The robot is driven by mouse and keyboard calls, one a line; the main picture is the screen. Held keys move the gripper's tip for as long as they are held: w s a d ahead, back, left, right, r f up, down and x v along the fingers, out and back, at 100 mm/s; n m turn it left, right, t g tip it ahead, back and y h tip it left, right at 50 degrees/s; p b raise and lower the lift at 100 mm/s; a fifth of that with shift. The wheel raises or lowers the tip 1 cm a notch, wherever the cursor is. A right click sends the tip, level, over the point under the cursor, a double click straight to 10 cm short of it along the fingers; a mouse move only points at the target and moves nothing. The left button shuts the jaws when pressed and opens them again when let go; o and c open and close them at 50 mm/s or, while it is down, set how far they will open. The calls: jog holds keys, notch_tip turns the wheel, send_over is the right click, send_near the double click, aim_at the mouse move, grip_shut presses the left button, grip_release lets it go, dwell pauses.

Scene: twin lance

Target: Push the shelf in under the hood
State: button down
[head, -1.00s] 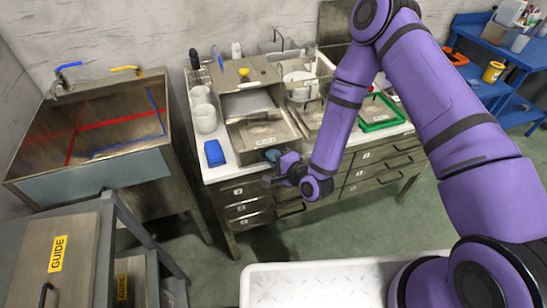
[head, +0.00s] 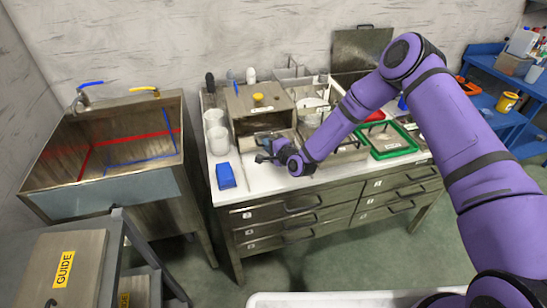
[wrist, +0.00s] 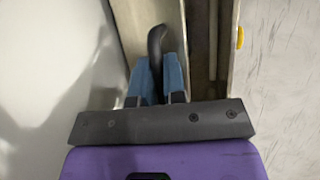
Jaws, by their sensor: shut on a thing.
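The hood (head: 272,104) is a steel box with a yellow knob on top, at the back left of the white counter. The shelf (head: 247,143) is a steel piece low in the hood's front opening, mostly hidden by the hood and my gripper. Whether any of it still sticks out is hard to tell. My gripper (head: 264,149) is at the shelf's front. In the wrist view, its blue fingers (wrist: 158,80) are shut on the shelf's dark curved handle (wrist: 155,42). The shelf's steel front (wrist: 130,25) shows beside the handle.
A green-rimmed tray (head: 390,152) lies to the right. Drawers (head: 285,222) with handles are under the counter. The counter in front of my gripper is clear.

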aim_at(265, 136)
jog(key=w, duration=0.2)
jog(key=w+a, duration=0.1)
jog(key=w, duration=0.1)
jog(key=shift+w+a+r, duration=0.1)
jog(key=shift+w, duration=0.15)
jog(key=c, duration=1.5)
grip_release()
jog(key=shift+w, duration=0.1)
jog(key=v, duration=1.1)
jog(key=shift+a, duration=0.1)
